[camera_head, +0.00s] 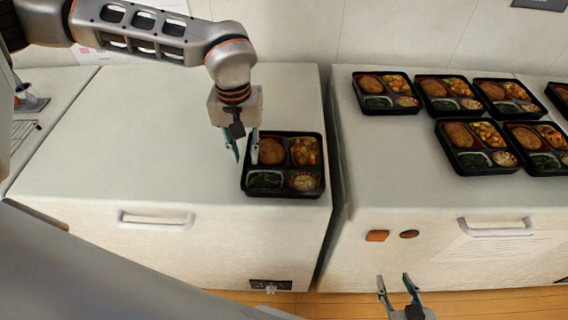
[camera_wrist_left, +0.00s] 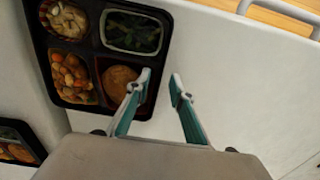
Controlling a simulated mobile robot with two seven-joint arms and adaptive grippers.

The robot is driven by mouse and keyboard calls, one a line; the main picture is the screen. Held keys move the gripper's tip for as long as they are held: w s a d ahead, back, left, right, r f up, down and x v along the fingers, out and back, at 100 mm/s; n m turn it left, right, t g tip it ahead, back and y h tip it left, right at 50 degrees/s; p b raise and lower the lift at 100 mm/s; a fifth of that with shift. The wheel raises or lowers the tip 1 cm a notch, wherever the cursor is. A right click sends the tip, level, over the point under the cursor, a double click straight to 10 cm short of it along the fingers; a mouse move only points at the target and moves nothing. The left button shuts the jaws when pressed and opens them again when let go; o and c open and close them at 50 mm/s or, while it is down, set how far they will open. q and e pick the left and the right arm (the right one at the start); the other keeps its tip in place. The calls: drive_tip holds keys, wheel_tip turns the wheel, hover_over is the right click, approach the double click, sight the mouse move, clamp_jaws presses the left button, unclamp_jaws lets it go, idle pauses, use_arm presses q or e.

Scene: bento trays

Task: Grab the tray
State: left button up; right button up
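A black bento tray (camera_head: 285,194) with four food compartments lies at the front right corner of the left white counter. It also shows in the left wrist view (camera_wrist_left: 97,53). My left gripper (camera_head: 246,159) points down at the tray's left edge. Its fingers are apart and empty. In the left wrist view, one finger of the left gripper (camera_wrist_left: 161,76) overlaps the tray's brown-food compartment, and the other is outside the rim. I cannot tell whether either finger touches the tray. My right gripper (camera_head: 395,284) is open and empty, low in front of the right counter.
Several similar trays (camera_head: 477,172) lie on the right counter (camera_head: 375,160). A narrow gap separates it from the left counter (camera_head: 130,150), whose top is clear left of the tray. Handles (camera_head: 156,220) stick out from the counter fronts.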

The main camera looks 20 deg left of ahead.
use_arm(q)
drive_tip(key=shift+f, duration=0.1)
clamp_jaws()
